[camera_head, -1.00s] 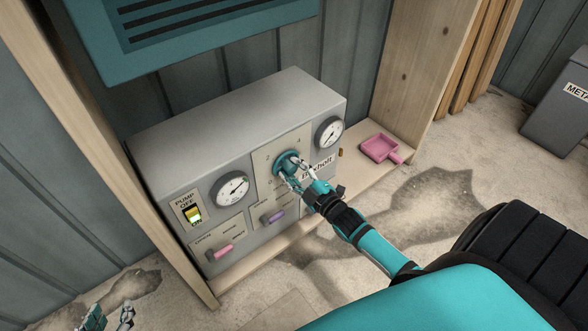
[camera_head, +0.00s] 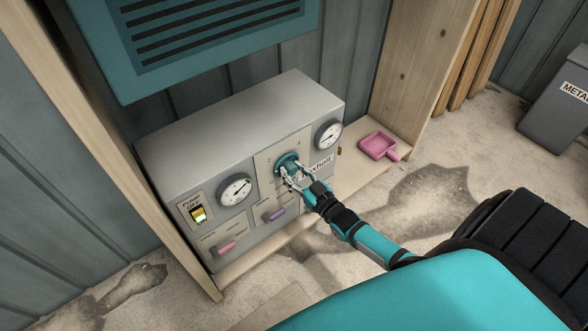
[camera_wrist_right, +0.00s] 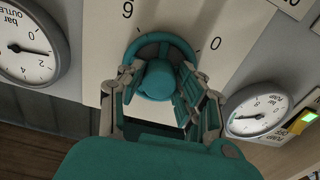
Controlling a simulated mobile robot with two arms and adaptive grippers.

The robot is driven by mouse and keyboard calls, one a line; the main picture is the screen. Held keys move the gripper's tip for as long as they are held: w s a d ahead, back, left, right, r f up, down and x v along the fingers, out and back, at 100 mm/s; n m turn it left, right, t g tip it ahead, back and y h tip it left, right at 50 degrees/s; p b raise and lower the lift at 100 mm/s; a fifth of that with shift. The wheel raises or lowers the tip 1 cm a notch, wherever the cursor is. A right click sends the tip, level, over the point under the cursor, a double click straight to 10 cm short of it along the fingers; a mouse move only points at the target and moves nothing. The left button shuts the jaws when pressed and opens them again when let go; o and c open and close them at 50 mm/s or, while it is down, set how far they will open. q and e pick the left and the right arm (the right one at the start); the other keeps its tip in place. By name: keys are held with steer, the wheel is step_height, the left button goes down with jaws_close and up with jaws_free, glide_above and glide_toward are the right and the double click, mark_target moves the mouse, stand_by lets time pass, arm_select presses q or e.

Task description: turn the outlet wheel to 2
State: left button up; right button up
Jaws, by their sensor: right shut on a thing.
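The outlet wheel (camera_head: 286,163) is a teal handwheel on a pale plate in the front of a grey panel box (camera_head: 240,115). In the wrist view the wheel (camera_wrist_right: 158,44) shows its rim and a round hub, with plate numerals such as 0 around it. My right gripper (camera_wrist_right: 158,88) is shut on the wheel, its fingers on both sides of the hub. In the head view the right gripper (camera_head: 287,178) covers the wheel's lower part. The outlet gauge (camera_wrist_right: 27,48) is left in the wrist view. I cannot tell which number the wheel points to.
Another gauge (camera_head: 235,190), a lit pump switch (camera_head: 198,214), a purple handle (camera_head: 275,216) and a pink handle (camera_head: 227,247) are on the panel front. A pink scoop-like tray (camera_head: 378,146) lies on the wooden ledge right of the box. A grey bin (camera_head: 556,115) stands far right.

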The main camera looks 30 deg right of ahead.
steer(key=m, duration=0.3)
steer(key=shift+m+p, duration=0.3)
arm_select(q)
steer(key=shift+x, duration=1.85)
arm_select(e)
steer(key=shift+a+m, duration=0.1)
steer(key=shift+m, duration=1.5)
arm_select(q)
steer(key=shift+s+f, duration=0.1)
steer(key=shift+f, duration=0.05)
arm_select(e)
steer(key=o, duration=1.1)
steer(key=shift+o, duration=0.2)
arm_select(q)
steer(key=shift+d, duration=0.1)
arm_select(e)
steer(key=shift+s, duration=0.1)
steer(key=s+d, duration=0.1)
steer(key=s, duration=1.1)
steer(key=shift+w, duration=0.1)
